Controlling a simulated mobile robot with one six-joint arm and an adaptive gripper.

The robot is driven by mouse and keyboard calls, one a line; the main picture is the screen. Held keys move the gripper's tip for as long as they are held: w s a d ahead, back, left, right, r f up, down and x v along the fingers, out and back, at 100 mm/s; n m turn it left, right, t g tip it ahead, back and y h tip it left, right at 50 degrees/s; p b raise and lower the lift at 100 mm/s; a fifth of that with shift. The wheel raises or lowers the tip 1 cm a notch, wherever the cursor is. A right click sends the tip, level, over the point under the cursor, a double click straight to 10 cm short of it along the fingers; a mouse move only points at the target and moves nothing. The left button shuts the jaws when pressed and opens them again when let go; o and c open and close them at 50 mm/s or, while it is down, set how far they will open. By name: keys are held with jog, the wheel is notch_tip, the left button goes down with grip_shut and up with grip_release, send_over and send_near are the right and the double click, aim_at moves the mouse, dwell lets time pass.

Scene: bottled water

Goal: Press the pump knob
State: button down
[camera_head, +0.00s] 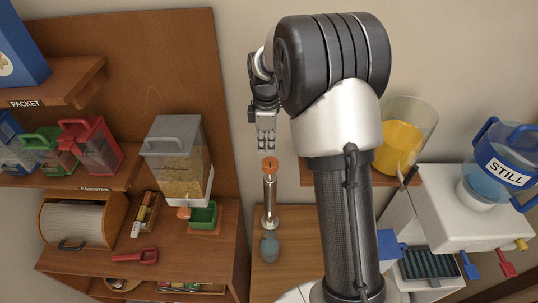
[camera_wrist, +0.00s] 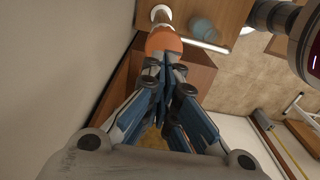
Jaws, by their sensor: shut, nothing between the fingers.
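The orange round pump knob (camera_head: 270,166) tops a slim upright metal pump (camera_head: 270,203) on a wooden surface. My gripper (camera_head: 266,148) points down just above the knob in the head view, with a small gap showing between them. Its fingers are shut and hold nothing. In the wrist view the orange knob (camera_wrist: 164,42) lies just beyond my shut fingertips (camera_wrist: 165,62), which overlap its lower edge. I cannot tell from this view whether they touch. A bluish glass (camera_head: 270,249) stands in front of the pump's foot; it also shows in the wrist view (camera_wrist: 201,29).
My arm stands close right of the pump. A wooden shelf unit (camera_head: 225,255) with a clear dispenser (camera_head: 178,160) and green cup (camera_head: 203,216) is at left. A yellow-filled jar (camera_head: 400,145) and a white water dispenser (camera_head: 455,215) with a blue bottle (camera_head: 497,170) are at right.

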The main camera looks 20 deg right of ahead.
aim_at(265, 161)
jog(key=r, duration=0.5)
jog(key=shift+w+a+r, duration=0.1)
jog(key=shift+a+r, duration=0.15)
jog(key=shift+a, duration=0.1)
dwell(1.3)
